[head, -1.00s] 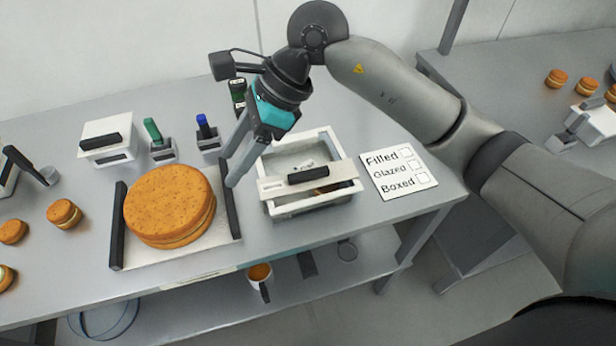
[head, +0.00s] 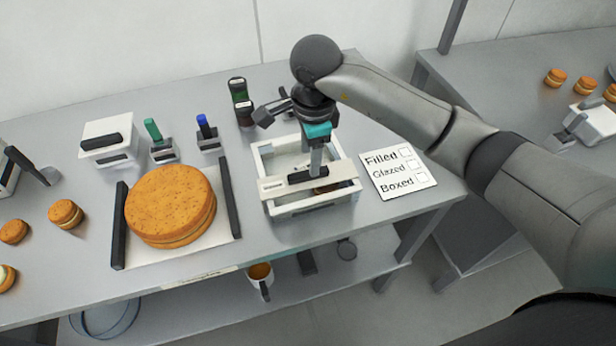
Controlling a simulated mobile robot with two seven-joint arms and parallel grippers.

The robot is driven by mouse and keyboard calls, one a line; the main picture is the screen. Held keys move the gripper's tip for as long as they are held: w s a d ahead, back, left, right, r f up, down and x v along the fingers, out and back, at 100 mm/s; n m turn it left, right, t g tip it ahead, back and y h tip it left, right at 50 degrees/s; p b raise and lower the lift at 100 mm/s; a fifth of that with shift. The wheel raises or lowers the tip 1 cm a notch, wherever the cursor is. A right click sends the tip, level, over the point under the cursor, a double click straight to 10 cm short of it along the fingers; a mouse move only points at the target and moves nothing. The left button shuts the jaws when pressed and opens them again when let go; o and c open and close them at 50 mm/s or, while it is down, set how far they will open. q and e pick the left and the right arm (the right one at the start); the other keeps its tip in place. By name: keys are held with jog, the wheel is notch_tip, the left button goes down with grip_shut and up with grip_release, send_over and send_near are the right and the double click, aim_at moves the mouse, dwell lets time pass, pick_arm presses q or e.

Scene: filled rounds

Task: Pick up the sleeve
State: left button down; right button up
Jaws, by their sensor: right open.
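What looks like the sleeve, a pale flat band (head: 342,172) with a black grip (head: 300,180), lies across the front of an open white bin (head: 292,208). I cannot tell for sure that this is the sleeve. My right gripper (head: 316,172) points down over the bin, its fingers at the black grip and partly covering it. The jaws are open; whether they touch the grip is not clear. Something brown inside the bin is mostly hidden under the band. My left gripper is out of view.
A large round cake (head: 170,203) sits on a board with dark side bars, left of the bin. A checklist card (head: 398,172) lies right. Dark bottles (head: 240,98) stand behind. Blue-topped (head: 206,130) and green-topped (head: 153,132) tools stand at the back left.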

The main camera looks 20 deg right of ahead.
aim_at(308, 173)
jog(key=f, duration=0.5)
jog(key=shift+w+a+f+p, duration=0.1)
jog(key=shift+w+f+p, duration=0.2)
jog(key=shift+f, duration=0.05)
grip_shut()
dwell(0.3)
